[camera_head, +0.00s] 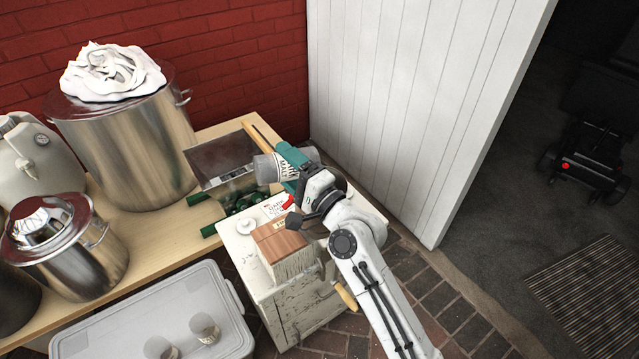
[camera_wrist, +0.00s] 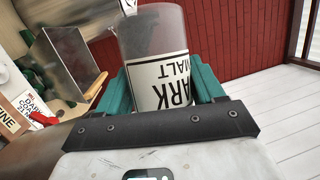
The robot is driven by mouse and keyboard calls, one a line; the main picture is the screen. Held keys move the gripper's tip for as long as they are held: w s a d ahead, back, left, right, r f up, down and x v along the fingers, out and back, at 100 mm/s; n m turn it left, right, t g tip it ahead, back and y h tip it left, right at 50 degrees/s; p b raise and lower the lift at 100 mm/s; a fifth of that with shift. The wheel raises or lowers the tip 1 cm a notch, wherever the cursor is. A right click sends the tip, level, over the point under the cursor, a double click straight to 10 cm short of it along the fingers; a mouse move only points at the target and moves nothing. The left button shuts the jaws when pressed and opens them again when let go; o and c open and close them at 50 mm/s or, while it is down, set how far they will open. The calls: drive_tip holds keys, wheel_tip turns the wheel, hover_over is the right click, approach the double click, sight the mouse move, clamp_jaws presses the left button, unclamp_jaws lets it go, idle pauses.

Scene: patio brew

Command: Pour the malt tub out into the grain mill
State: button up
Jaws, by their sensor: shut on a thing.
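The malt tub (camera_head: 263,170) is a clear grey cylinder with a white label reading "DARK MALT". In the head view it lies tilted well over, its left end at the right edge of the grain mill's metal hopper (camera_head: 215,158). My gripper (camera_head: 289,168) is shut around the tub's sides. In the wrist view, the teal fingers flank the tub (camera_wrist: 152,35); its upper part looks empty, and I cannot see any grain falling. The hopper also shows in the wrist view (camera_wrist: 72,62), to the left of the tub. The hopper's inside is partly hidden.
Steel pots (camera_head: 125,140) crowd the wooden bench (camera_head: 185,235).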

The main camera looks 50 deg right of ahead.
drive_tip(key=shift+s+d+r+m+t+h, duration=0.15)
drive_tip(key=shift+d+r+m+h, duration=0.1)
drive_tip(key=shift+m, duration=0.45)
drive_tip(key=shift+s+d+r+m+t+h, duration=0.15)
drive_tip(key=shift+r+m+h, duration=0.15)
drive_tip(key=shift+m, duration=0.4)
drive_tip(key=shift+s+d+r+m+t+h, duration=0.1)
drive_tip(key=shift+d+r+m+h, duration=0.15)
drive_tip(key=shift+m, duration=0.45)
drive_tip(key=shift+s+d+f+m+h+b, duration=0.1)
drive_tip(key=shift+d+f+m+h+b, duration=0.25)
drive_tip(key=shift+m+b, duration=0.45)
idle(0.8)
